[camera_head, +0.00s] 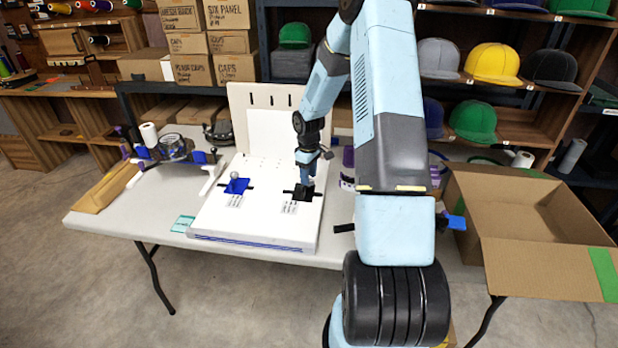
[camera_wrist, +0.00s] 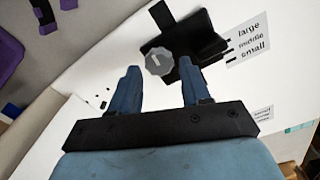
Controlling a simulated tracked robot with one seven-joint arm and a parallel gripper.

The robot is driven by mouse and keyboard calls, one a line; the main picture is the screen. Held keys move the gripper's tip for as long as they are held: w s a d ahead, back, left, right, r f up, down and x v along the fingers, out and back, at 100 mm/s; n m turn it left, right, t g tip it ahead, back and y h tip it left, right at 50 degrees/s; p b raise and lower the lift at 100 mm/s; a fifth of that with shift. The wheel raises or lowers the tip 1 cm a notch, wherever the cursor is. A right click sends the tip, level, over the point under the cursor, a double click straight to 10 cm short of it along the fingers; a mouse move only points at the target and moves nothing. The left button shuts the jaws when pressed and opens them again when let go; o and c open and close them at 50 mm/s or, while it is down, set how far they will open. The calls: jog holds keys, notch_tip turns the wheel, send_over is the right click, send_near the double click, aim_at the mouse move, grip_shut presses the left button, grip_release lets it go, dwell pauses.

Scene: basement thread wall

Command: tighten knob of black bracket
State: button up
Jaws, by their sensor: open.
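The black bracket (camera_head: 303,194) sits on the right part of a white board (camera_head: 250,225) on the table. It also shows in the wrist view (camera_wrist: 209,42), where a grey round knob (camera_wrist: 159,61) stands at its side. My gripper (camera_head: 306,182) points down over the black bracket in the head view. In the wrist view my gripper (camera_wrist: 158,88) is open, its two blue fingers apart. The knob lies between and just beyond the fingertips; whether they touch it I cannot tell. In the head view my gripper hides the knob.
A blue bracket (camera_head: 237,186) with a grey knob stands left on the board. Labels (camera_wrist: 250,38) reading large, middle, small lie beside the black bracket. An open cardboard box (camera_head: 530,215) stands at the right.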

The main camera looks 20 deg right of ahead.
jog(key=shift+f, duration=0.7)
jog(key=shift+c, duration=0.2)
